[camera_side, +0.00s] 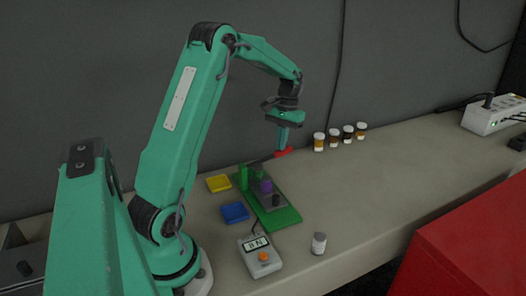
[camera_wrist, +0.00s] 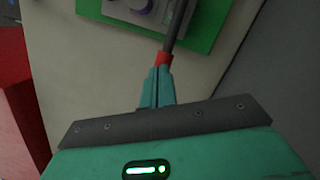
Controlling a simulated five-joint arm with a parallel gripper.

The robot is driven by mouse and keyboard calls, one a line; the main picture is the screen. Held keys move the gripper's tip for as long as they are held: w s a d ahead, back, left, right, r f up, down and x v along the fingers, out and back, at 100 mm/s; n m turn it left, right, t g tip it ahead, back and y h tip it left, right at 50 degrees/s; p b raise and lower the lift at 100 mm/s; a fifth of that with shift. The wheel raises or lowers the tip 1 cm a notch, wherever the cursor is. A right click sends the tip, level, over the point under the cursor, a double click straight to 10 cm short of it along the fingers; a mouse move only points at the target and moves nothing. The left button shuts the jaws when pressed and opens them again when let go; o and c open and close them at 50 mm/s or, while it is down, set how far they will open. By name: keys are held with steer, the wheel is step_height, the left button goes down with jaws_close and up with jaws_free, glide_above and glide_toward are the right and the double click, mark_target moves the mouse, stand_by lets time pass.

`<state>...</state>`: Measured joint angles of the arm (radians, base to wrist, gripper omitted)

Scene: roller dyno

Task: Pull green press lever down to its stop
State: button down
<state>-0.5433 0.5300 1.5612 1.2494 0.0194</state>
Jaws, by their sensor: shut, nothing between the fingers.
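The press stands on a green base plate (camera_side: 284,217), with a green post (camera_side: 243,178) at its back left. Its lever shows as a dark rod (camera_wrist: 181,25) ending in a red grip (camera_wrist: 163,59) in the wrist view. In the side view the red grip (camera_side: 284,152) sticks out to the right of the press, raised above the table. My gripper (camera_side: 282,148) is shut and empty, pointing down at the red grip. In the wrist view the gripper (camera_wrist: 161,70) has its fingertips at the red grip; whether they touch it I cannot tell.
A yellow tray (camera_side: 219,184) and a blue tray (camera_side: 235,212) lie left of the plate. A meter (camera_side: 261,257) and a grey-capped bottle (camera_side: 319,243) stand in front. Several bottles (camera_side: 334,137) line the wall. A red box (camera_side: 470,250) fills the right front. The table's right middle is clear.

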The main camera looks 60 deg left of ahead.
steer(key=shift+f, duration=1.2)
stand_by(0.4)
steer(key=shift+r, duration=0.15)
stand_by(0.3)
step_height(320, 180, up, 10)
stand_by(1.5)
steer(key=shift+w+d, duration=0.1)
steer(key=s+d+r+m+t+y, duration=0.1)
steer(key=s+d+r+t, duration=0.15)
steer(key=d, duration=0.45)
steer(key=s+d+r+m+t+y, duration=0.1)
steer(key=s+d+r+m, duration=0.1)
steer(key=s+d+r, duration=0.35)
steer(key=s+d+f+m+t, duration=0.3)
steer(key=s+d+t, duration=0.1)
steer(key=s+d, duration=0.5)
steer(key=shift+s+d+f+h, duration=0.35)
steer(key=shift+d+f+h, duration=0.05)
steer(key=shift+d, duration=0.8)
